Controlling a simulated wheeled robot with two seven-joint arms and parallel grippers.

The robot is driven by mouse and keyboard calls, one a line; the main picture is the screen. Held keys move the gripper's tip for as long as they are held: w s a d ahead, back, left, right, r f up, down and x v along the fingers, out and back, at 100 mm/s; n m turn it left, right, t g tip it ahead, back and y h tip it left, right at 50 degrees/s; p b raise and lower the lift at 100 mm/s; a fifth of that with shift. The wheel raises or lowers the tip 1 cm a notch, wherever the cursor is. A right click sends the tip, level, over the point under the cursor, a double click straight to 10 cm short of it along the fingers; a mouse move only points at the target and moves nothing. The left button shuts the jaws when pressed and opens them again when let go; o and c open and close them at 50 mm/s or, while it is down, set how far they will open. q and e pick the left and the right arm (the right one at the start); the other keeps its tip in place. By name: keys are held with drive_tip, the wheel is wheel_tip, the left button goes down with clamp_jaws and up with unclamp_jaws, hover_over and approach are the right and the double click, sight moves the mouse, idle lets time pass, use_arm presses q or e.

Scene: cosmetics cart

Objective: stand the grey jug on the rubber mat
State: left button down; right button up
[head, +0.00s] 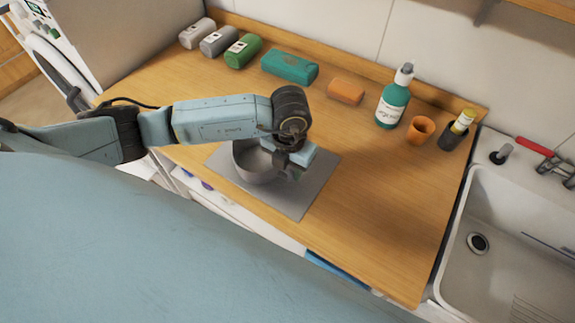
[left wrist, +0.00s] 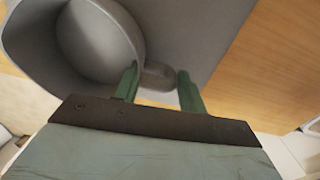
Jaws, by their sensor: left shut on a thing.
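The grey jug (head: 252,165) is a wide, open vessel over the grey rubber mat (head: 308,190) on the wooden counter. I cannot tell whether its base touches the mat. In the left wrist view the jug (left wrist: 100,40) fills the upper left, its round inside showing empty, with the mat (left wrist: 195,30) behind it. My left gripper (head: 290,172) is at the jug's right side. In the left wrist view its green fingers (left wrist: 158,82) are on either side of the jug's handle, shut on it. The gripper hides part of the jug in the head view. My right gripper is not in view.
A sink (head: 520,230) lies right. The counter right of the mat is clear.

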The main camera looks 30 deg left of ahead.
use_arm(q)
drive_tip(key=shift+f, duration=0.2)
drive_tip(key=shift+f, duration=0.15)
drive_tip(key=c, duration=0.8)
unclamp_jaws()
drive_tip(key=r+b, duration=0.1)
drive_tip(key=r, duration=1.1)
drive_tip(key=shift+d+r, duration=0.2)
